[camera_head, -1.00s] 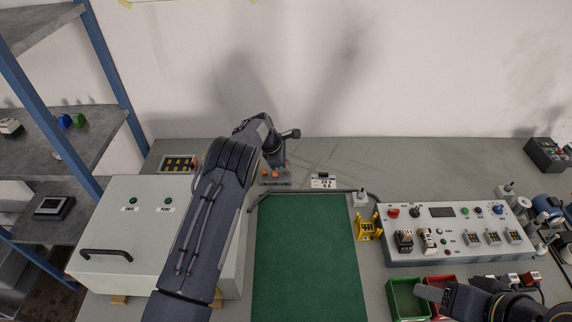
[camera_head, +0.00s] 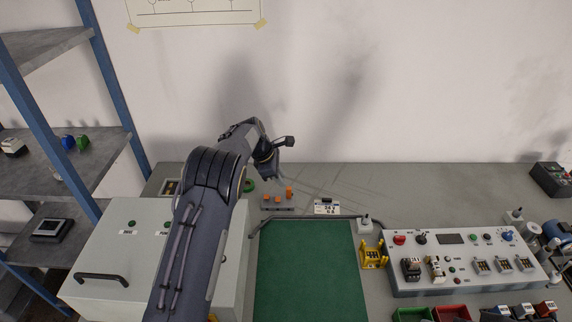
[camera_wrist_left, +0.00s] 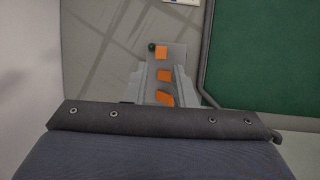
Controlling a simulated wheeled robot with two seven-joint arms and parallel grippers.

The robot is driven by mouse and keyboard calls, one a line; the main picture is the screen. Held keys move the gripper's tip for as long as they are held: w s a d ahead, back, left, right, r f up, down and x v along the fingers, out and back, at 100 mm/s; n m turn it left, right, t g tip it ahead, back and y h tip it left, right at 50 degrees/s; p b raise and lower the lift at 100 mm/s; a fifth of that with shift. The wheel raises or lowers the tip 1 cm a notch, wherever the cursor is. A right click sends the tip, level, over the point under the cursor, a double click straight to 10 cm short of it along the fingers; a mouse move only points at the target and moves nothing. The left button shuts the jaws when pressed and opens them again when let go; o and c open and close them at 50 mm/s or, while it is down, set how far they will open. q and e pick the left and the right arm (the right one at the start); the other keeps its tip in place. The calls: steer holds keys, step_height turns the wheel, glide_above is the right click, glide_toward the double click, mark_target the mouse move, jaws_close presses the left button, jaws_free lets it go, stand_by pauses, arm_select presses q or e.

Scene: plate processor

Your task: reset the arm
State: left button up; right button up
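My left arm reaches in from the bottom left. Its gripper (camera_head: 268,170) hangs above the back of the table, behind the green mat (camera_head: 312,270). In the left wrist view the two grey fingers (camera_wrist_left: 164,88) are apart. Several orange pieces (camera_wrist_left: 163,70) on a small grey plate (camera_wrist_left: 177,50) show between and beyond them. In the head view the orange pieces (camera_head: 278,198) stand clear below the gripper. I see nothing held. My right gripper is not in view.
A grey cabinet (camera_head: 105,265) with a black handle stands left of the mat. A control panel (camera_head: 450,276), a yellow holder (camera_head: 372,256), a green bin (camera_head: 411,315) and a red bin (camera_head: 452,313) are at the right. A blue-framed shelf (camera_head: 65,160) stands far left.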

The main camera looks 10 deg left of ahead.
arm_select(q)
steer(key=s+a+r+m+t+h, duration=0.1)
steer(key=s+a+r+m, duration=0.25)
steer(key=s+r, duration=0.55)
steer(key=s+a+r+m, duration=0.3)
steer(key=s+a+r, duration=0.2)
steer(key=s+r, duration=0.35)
steer(key=s+d+r+m+t, duration=0.1)
steer(key=s+m, duration=0.2)
steer(key=s, duration=0.5)
steer(key=s+d+r+m, duration=0.1)
steer(key=s+r+m, duration=0.15)
steer(key=s, duration=0.65)
steer(key=s+d+f+m, duration=0.1)
steer(key=s+f+m, duration=0.2)
steer(key=s, duration=0.3)
steer(key=s+d+f+m+t+y, duration=0.1)
steer(key=s+d+f+m, duration=0.1)
steer(key=s, duration=0.3)
steer(key=shift+s+f+m, duration=0.35)
steer(key=shift+f+m, duration=0.15)
steer(key=shift+m, duration=0.2)
